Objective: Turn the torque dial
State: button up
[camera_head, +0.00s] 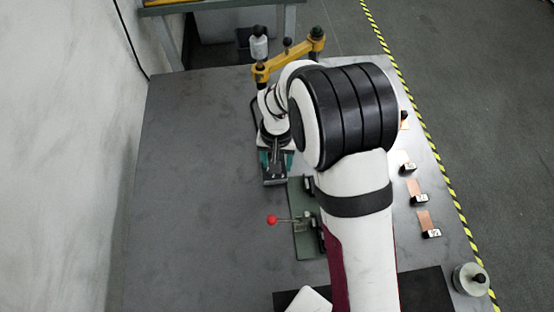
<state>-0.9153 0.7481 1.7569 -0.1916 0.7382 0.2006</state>
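My gripper (275,168) is at the middle of the table, left of my arm's large elbow. It is dark with teal parts at its sides. Its fingertips are too small and dark to tell whether they are open or shut, and I see nothing held in it. No part is clearly marked as the torque dial. A round pale metal piece with a black knob (471,279) sits at the table's front right corner. A similar pale cylinder with a black top (259,45) stands at the back, by the yellow arm. Both are apart from my gripper.
A yellow bar fixture (289,57) stands at the table's back edge. A green plate (306,243) with a red-knobbed lever (272,220) is partly hidden by my arm. Several copper strips with dark-and-white blocks (424,220) line the right side. The table's left half (190,190) is clear.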

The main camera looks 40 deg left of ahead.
notch_tip(320, 180, up, 16)
dwell(0.4)
jog(key=shift+f, duration=0.1)
jog(key=d+r+m, duration=0.4)
jog(key=d, duration=0.9)
jog(key=s+d+m+y, duration=0.1)
jog(key=s+d+m, duration=0.6)
jog(key=s+d, duration=0.5)
jog(key=d, duration=0.4)
jog(key=shift+s+d+f+m+y, duration=0.3)
jog(key=shift+f+y, duration=0.05)
jog(key=shift+y, duration=0.05)
